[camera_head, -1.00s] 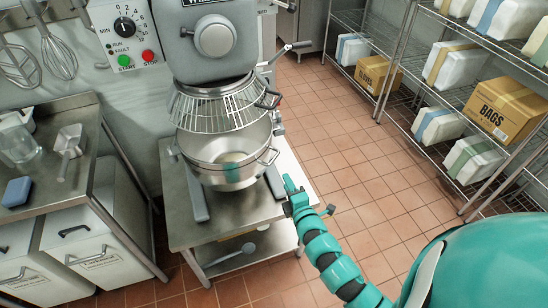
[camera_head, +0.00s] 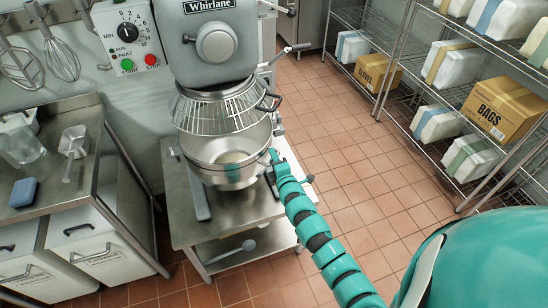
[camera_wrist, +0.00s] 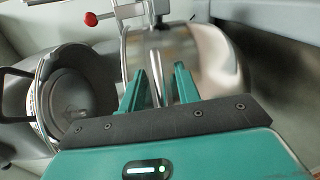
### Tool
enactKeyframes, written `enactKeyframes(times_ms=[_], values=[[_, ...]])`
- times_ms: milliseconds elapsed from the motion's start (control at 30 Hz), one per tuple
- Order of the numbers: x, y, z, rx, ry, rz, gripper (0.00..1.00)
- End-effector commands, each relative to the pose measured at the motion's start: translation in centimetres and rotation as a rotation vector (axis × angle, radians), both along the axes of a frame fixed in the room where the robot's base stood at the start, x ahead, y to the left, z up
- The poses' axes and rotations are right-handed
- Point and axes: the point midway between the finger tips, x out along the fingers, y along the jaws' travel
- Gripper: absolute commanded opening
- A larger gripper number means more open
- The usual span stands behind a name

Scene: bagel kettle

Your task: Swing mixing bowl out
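The steel mixing bowl (camera_head: 212,168) sits under the wire guard (camera_head: 222,108) of the mixer (camera_head: 215,52), with a teal mark low on its front. My gripper (camera_head: 272,158) is at the bowl's right side, where the right handle is now hidden by it in the head view. In the wrist view the bowl (camera_wrist: 205,65) fills the middle, blurred. My two teal fingers (camera_wrist: 160,88) stand apart, with a thin shiny metal bar, seemingly the bowl's handle, between them. I cannot tell whether either finger touches it.
A steel table (camera_head: 230,240) carries the mixer. A counter (camera_head: 80,185) with a jug and blue sponge stands at left. Wire shelves (camera_head: 400,60) with boxes line the right. Tiled floor (camera_head: 350,160) is clear between.

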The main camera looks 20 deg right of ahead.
Motion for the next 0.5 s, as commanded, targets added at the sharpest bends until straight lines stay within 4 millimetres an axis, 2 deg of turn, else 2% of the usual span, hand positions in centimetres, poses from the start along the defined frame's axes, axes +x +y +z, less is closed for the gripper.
enactKeyframes(times_ms=[367, 500], values=[[0.41, 0.03, -0.02, 0.0, 0.0, 0.0, 0.33], [0.41, 0.01, -0.02, 0.0, 0.0, 0.0, 0.07]])
